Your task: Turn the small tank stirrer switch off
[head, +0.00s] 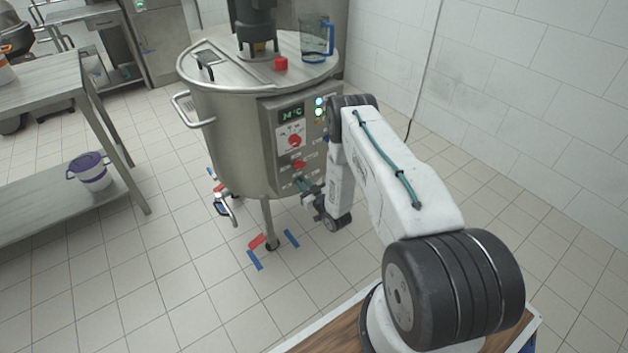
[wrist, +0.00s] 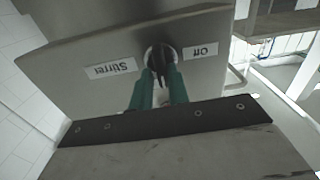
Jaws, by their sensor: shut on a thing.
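The small tank (head: 232,140) is a steel vessel on legs with a control panel (head: 269,118) on its front. In the wrist view the panel's stirrer switch (wrist: 157,54) is a dark round knob between an upside-down "Stirrer" label (wrist: 109,68) and an "Off" label (wrist: 201,51). My gripper's green fingers (wrist: 158,88) are shut on the knob's narrow grip. The fingers hide part of the knob, and I cannot tell its set position. In the head view my gripper (head: 306,186) is at the lower part of the panel.
A clear jug (head: 316,42) stands on the lid.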

